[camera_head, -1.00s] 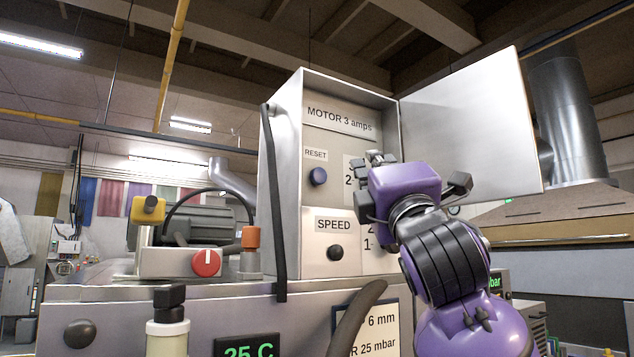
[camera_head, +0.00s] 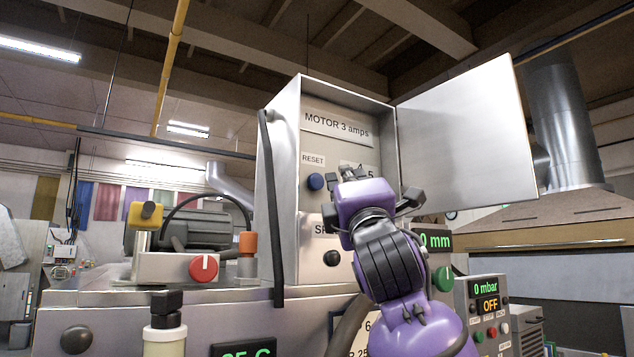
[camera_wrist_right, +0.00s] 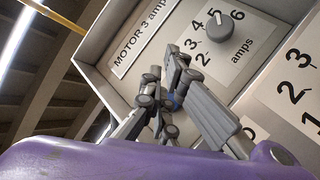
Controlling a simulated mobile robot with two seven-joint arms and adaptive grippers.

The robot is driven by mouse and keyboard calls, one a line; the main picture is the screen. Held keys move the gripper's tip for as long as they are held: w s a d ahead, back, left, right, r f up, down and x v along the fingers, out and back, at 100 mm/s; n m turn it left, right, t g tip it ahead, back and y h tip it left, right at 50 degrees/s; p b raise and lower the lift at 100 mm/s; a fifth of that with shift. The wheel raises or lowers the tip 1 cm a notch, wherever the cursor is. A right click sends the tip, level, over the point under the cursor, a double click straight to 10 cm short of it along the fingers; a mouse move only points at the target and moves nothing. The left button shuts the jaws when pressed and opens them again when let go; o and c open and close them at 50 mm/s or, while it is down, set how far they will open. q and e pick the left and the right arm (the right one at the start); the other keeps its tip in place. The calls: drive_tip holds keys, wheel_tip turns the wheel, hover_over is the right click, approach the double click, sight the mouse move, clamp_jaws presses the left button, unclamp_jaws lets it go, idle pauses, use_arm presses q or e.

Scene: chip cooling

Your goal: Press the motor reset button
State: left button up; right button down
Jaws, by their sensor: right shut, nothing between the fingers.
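The blue reset button (camera_head: 315,182) sits on the panel inside the open motor box (camera_head: 278,190), under the RESET label (camera_head: 313,160). My right gripper (camera_head: 348,174) is in front of the panel, just to the right of the button in the head view. In the right wrist view its fingers (camera_wrist_right: 178,62) are shut and empty, pointing at the panel. A bit of the blue button (camera_wrist_right: 173,102) shows between the finger links there. I cannot tell whether the fingertips touch the panel. My left gripper is out of view.
The box door (camera_head: 468,135) stands open to the right. Below the button are the SPEED knob (camera_head: 332,258) and its partly hidden label. A dial (camera_wrist_right: 219,27) with amp numbers is beside the fingers. A red knob (camera_head: 203,268) is at left, and a control box (camera_head: 487,315) at right.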

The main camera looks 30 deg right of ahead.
drive_tip(key=shift+w, duration=0.85)
drive_tip(key=shift+w, duration=0.1)
idle(0.8)
drive_tip(key=shift+w+a+y, duration=0.1)
drive_tip(key=shift+w+y, duration=0.2)
drive_tip(key=shift+w, duration=0.05)
drive_tip(key=shift+w, duration=0.5)
idle(0.6)
drive_tip(key=shift+s, duration=0.1)
idle(0.4)
drive_tip(key=shift+s, duration=0.85)
drive_tip(key=shift+s+d, duration=0.2)
drive_tip(key=shift+s, duration=2.25)
